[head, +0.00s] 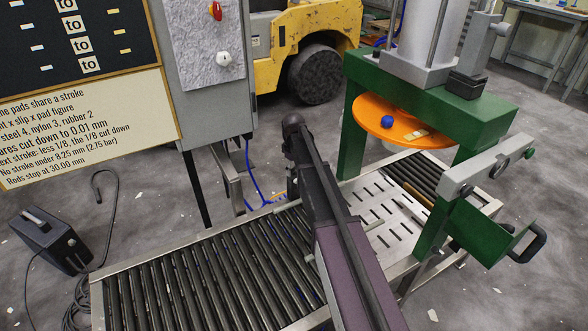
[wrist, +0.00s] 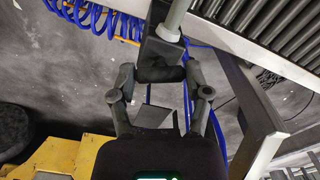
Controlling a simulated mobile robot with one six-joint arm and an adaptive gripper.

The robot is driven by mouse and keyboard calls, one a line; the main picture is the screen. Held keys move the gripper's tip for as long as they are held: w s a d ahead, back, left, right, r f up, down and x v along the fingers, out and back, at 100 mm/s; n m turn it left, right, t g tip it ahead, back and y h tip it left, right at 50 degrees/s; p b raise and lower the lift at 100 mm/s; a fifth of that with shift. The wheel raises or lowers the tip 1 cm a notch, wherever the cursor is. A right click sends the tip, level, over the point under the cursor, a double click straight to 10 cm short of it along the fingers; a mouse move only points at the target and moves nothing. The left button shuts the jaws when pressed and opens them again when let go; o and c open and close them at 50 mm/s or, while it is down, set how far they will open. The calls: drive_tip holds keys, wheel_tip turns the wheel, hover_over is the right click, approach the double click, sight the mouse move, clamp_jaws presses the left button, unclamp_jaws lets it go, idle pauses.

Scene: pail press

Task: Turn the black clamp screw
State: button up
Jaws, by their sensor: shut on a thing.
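In the wrist view my gripper (wrist: 162,76) has its two fingers closed from both sides on a dark piece, which I take to be the black clamp screw (wrist: 160,73). A dark block (wrist: 160,49) sits just past it, with a grey rod (wrist: 177,16) rising from it. The fingers hide the ends of the screw, and I cannot tell how far it is turned. In the head view my arm reaches across the roller conveyor (head: 200,265) and hides the grip.
Coiled blue hose (wrist: 90,18) hangs close to the fingers, and a metal leg (wrist: 262,140) stands at right. The green press (head: 425,95) with its orange disc (head: 365,125) is at right. A control panel (head: 207,100) and yellow vehicle (head: 275,50) stand behind.

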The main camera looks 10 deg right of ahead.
drive_tip(key=shift+m, duration=2.5)
drive_tip(key=o, duration=1.2)
drive_tip(key=shift+c, duration=0.2)
drive_tip(key=shift+n, duration=0.5)
